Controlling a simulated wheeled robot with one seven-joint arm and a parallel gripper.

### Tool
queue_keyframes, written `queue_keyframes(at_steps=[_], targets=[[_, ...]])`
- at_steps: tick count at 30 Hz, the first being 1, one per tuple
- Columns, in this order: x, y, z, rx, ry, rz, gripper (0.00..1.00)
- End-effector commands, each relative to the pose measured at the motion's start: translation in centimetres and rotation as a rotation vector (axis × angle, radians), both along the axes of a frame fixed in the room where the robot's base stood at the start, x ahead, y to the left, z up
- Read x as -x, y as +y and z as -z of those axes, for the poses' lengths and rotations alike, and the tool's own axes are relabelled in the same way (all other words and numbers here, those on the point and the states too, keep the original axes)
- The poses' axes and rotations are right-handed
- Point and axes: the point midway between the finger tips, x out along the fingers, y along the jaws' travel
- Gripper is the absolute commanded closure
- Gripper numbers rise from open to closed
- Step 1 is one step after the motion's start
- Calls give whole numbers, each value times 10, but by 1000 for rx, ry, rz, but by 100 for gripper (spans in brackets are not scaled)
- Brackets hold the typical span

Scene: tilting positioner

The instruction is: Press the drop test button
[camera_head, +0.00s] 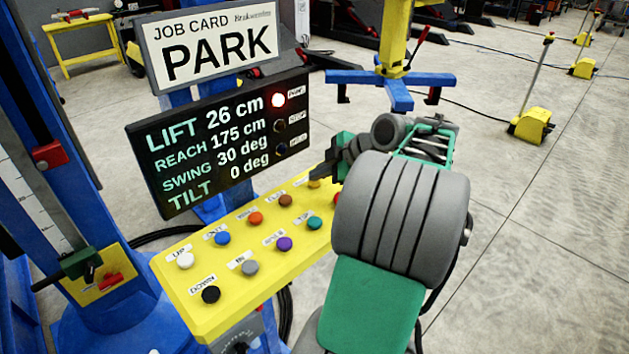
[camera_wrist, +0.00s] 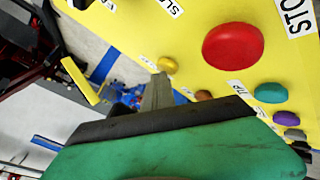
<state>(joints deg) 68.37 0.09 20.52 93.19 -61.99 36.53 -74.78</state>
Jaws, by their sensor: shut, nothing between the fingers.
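A yellow control panel (camera_head: 215,290) carries two rows of coloured buttons with small labels. No label reading drop test is legible, so I cannot tell which one it is. My gripper (camera_head: 320,172) is shut and empty at the panel's far end. Its tip is close to a yellow button (camera_head: 314,182); I cannot tell whether they touch. In the wrist view my fingertips (camera_wrist: 160,78) show just below the yellow button (camera_wrist: 168,65). A large red button (camera_wrist: 233,45) beside a label starting "STO" lies to the right. My arm hides part of the panel in the head view.
A black display (camera_head: 220,140) reads lift 26 cm, reach 175 cm, swing 30 deg, tilt 0 deg; its top red lamp (camera_head: 278,100) is lit. The job card (camera_head: 210,45) above says PARK. A blue-legged, yellow stand (camera_head: 393,80) is behind.

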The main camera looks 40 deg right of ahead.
Motion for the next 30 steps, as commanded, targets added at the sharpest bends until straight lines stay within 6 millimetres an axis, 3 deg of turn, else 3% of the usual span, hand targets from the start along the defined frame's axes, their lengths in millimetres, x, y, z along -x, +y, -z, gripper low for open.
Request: queue_keyframes(at_steps=[6,17,30], targets=[[0,0,-14,0,0,0,100],[0,0,-16,0,0,0,100],[0,0,-58,0,0,0,100]])
